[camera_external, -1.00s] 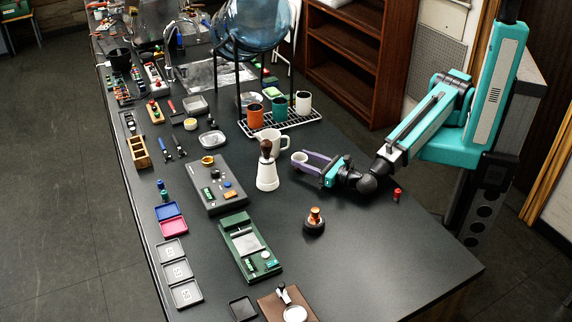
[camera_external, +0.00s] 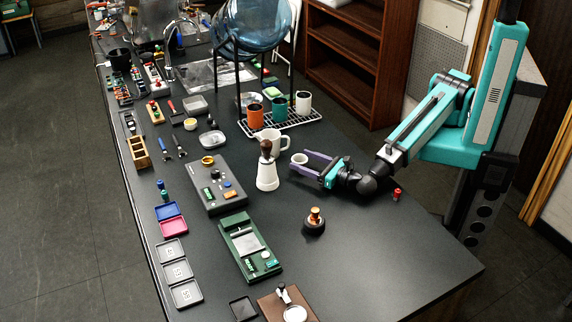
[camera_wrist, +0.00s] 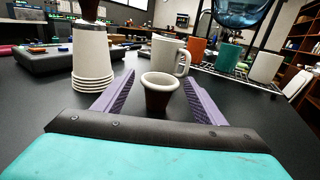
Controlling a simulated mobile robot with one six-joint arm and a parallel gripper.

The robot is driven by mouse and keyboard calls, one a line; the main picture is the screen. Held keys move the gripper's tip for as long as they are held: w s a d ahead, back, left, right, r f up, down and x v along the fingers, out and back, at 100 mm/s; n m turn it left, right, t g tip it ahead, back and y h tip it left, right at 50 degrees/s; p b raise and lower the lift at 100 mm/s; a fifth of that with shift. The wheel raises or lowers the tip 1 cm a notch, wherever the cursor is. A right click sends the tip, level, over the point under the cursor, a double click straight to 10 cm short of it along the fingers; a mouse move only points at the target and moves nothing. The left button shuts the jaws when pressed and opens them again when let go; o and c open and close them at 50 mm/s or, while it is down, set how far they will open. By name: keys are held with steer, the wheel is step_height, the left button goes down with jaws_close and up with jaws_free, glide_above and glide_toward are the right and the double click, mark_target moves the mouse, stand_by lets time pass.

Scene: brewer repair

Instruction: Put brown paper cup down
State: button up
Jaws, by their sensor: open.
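The brown paper cup (camera_wrist: 158,95), dark brown with a white rim, stands upright on the black tabletop in the wrist view. In the external view its pale rim (camera_external: 299,159) shows at the tips of my gripper (camera_external: 312,163). My gripper (camera_wrist: 155,88) is open, with one purple finger on each side of the cup. A gap shows between the cup and each finger in the wrist view. The cup's base appears to rest on the table.
A white pitcher (camera_wrist: 167,54) stands behind the cup. A wire rack (camera_external: 283,122) holds orange, teal and white mugs farther back. A tamper (camera_external: 314,221) stands nearer the front; table around it is clear.

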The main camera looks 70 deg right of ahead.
steer(key=shift+r, duration=0.15)
steer(key=shift+b+v, duration=0.5)
steer(key=shift+v, duration=0.8)
steer(key=shift+s+r, duration=0.2)
steer(key=shift+s, duration=0.05)
step_height(320, 180, up, 7)
steer(key=b, duration=0.1)
steer(key=shift+f+b, duration=0.2)
steer(key=shift+b, duration=0.2)
steer(key=shift+w, duration=0.15)
